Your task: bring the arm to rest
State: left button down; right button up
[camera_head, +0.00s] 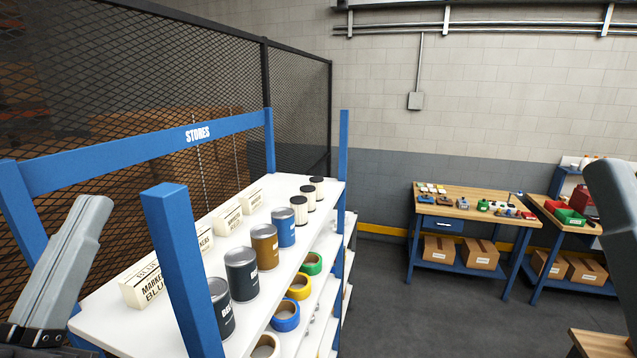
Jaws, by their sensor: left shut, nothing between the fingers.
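My left arm comes in at the left edge as a grey link. My left gripper (45,341) shows only in small part as dark pieces at the bottom left corner. It is shut and empty, in front of the near left end of the shelf. The frame's edge cuts off most of it. A grey link of my right arm shows at the right edge. My right gripper is out of view.
A blue-framed STORES rack with a white shelf (100,315) stands close by, holding boxes, cans and tape rolls. Its blue post (183,270) rises near my left arm. A mesh fence (190,70) stands behind. A workbench (480,205) is farther right; grey floor lies between.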

pick_arm(q)
jog(key=s+d+r+t+h, duration=0.1)
jog(key=s+d+r, duration=0.1)
jog(key=s+r, duration=0.2)
jog(key=shift+d+r+t+h, duration=0.3)
jog(key=shift+d+r, duration=0.05)
jog(key=shift+r, duration=0.25)
dwell(0.3)
